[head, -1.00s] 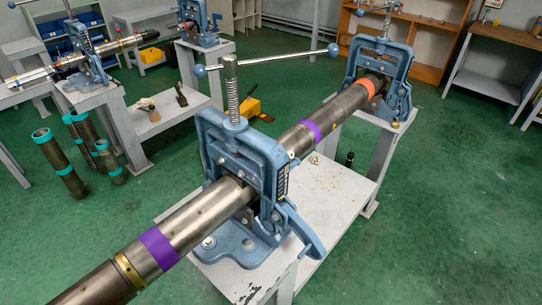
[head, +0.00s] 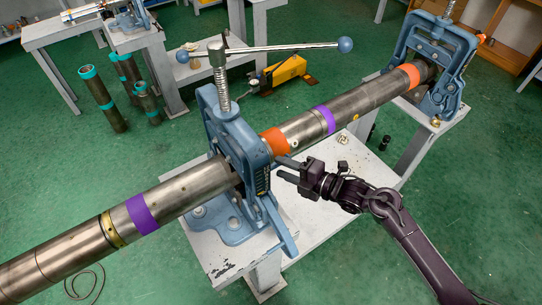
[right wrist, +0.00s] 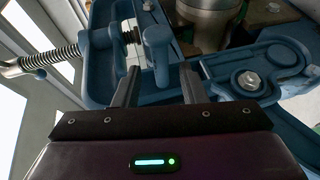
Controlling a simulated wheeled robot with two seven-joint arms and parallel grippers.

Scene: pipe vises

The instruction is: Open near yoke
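The near blue vise yoke (head: 236,143) stands upright around the long steel pipe (head: 188,188) in the head view. Its screw (head: 219,80) rises from the top and carries a long bar handle (head: 282,47) with ball ends. My right gripper (head: 283,168) is at the yoke's right side, below the pipe. In the right wrist view its two fingers (right wrist: 160,85) are open and apart. A rounded blue latch handle (right wrist: 157,50) shows between them; whether a finger touches it I cannot tell. My left gripper is out of view.
The near vise base (head: 221,222) sits on a white bench (head: 318,215). A far blue vise (head: 440,60) holds the pipe's other end. Orange and purple bands mark the pipe. A yellow tool (head: 280,75) lies on the floor behind.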

